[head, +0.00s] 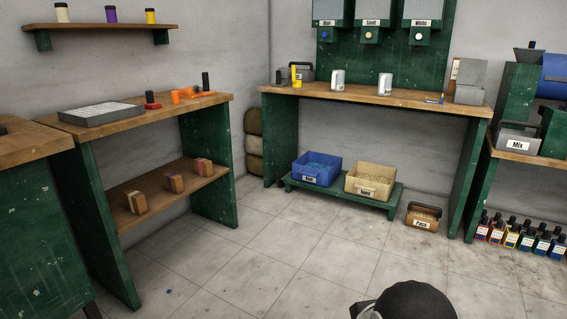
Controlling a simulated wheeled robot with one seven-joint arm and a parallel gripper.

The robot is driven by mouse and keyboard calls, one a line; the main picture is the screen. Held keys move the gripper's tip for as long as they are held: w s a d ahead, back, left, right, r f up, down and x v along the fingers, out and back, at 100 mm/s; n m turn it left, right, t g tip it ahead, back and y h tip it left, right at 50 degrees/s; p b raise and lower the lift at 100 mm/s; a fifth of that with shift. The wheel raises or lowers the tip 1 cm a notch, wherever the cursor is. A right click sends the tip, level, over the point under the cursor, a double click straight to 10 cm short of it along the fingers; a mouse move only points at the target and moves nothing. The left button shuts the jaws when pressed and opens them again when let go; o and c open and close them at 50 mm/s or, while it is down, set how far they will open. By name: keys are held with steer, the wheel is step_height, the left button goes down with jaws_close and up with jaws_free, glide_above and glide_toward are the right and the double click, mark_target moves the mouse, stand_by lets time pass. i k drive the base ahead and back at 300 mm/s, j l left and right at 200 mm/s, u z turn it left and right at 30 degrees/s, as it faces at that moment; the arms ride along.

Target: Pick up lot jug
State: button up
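No label reading "lot" can be made out, so I cannot tell for sure which thing is the lot jug. Two small pale grey upright vessels stand apart on the back bench (420,99): a left vessel (338,80) and a right vessel (385,84). Both look like jugs or cups, too small to make out handles. A yellow upright object (296,76) stands at the bench's left end. My gripper is not in view; only a dark rounded part, likely of my own arm, shows at the bottom edge.
A blue bin (317,179) and a sand-coloured bin (370,193) sit on a low green stand under the bench. A brown caddy (422,220) stands on the floor. A left bench (180,108) holds a grey tray (101,121). The middle floor is clear.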

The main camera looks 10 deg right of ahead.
mark_target(338, 80)
steer(key=i+z, duration=0.1)
steer(key=i, duration=0.6)
steer(key=i+j+z, duration=0.1)
steer(key=i, duration=0.55)
steer(key=i+j+z, duration=0.1)
steer(key=i+j, duration=0.15)
steer(key=i, duration=0.45)
steer(key=i+j+z, duration=0.2)
steer(key=i+z, duration=0.2)
steer(key=i+j+z, duration=0.25)
steer(key=z, duration=0.15)
steer(key=i+j+z, duration=0.55)
steer(key=j+z, duration=0.25)
steer(key=i+j+z, duration=0.15)
steer(key=j+z, duration=0.25)
steer(key=j, duration=0.2)
steer(key=i+j+z, duration=0.1)
steer(key=j+z, duration=0.35)
steer(key=j, duration=0.5)
